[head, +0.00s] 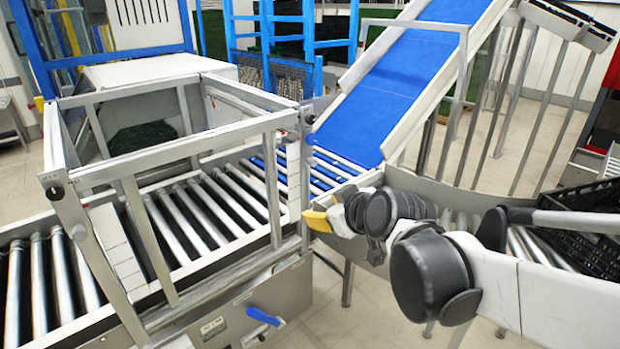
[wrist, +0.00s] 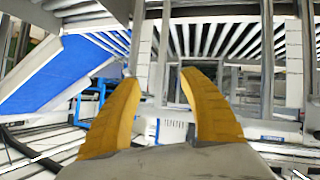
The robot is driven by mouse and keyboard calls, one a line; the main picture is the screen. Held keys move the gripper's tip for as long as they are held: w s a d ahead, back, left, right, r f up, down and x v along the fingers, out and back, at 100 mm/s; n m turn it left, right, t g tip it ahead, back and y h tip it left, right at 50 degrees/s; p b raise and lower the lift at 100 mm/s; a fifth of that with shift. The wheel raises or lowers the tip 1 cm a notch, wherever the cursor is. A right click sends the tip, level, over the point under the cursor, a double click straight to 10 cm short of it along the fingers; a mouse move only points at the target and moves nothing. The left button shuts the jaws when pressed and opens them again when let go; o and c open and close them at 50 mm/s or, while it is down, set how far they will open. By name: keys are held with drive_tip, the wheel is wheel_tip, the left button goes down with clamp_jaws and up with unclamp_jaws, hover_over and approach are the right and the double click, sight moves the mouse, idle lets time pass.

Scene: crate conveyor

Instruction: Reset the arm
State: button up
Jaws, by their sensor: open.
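My gripper (wrist: 158,82) has two yellow fingers that stand apart in the wrist view, with nothing between them. In the head view my arm reaches in from the right, and a yellow finger of my gripper shows at its end, close to the right corner post of the metal frame (head: 290,120). The gripper is above the side edge of the roller conveyor (head: 190,215). The second finger is mostly hidden in the head view.
A blue inclined belt (head: 405,85) rises behind my arm. A black crate (head: 590,245) sits on rollers at the right edge. Blue racks (head: 290,40) stand at the back. A blue lever (head: 265,316) sticks out from the conveyor's front. Some floor shows beneath my arm.

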drive_tip(key=s+d+f+m+g+h+b, duration=0.1)
drive_tip(key=s+d+f+m+b, duration=0.1)
drive_tip(key=s+d+f+b, duration=0.2)
drive_tip(key=s+d+f+m+g+h+b, duration=0.1)
drive_tip(key=s+d+f+m+b, duration=0.2)
drive_tip(key=s+f, duration=0.5)
drive_tip(key=s+d+f+m+g+h+b, duration=0.2)
drive_tip(key=s+d+f+b, duration=0.2)
drive_tip(key=s+f, duration=0.2)
drive_tip(key=s, duration=0.2)
drive_tip(key=shift+s+d+f+b, duration=0.35)
drive_tip(key=shift+d+f+b, duration=0.05)
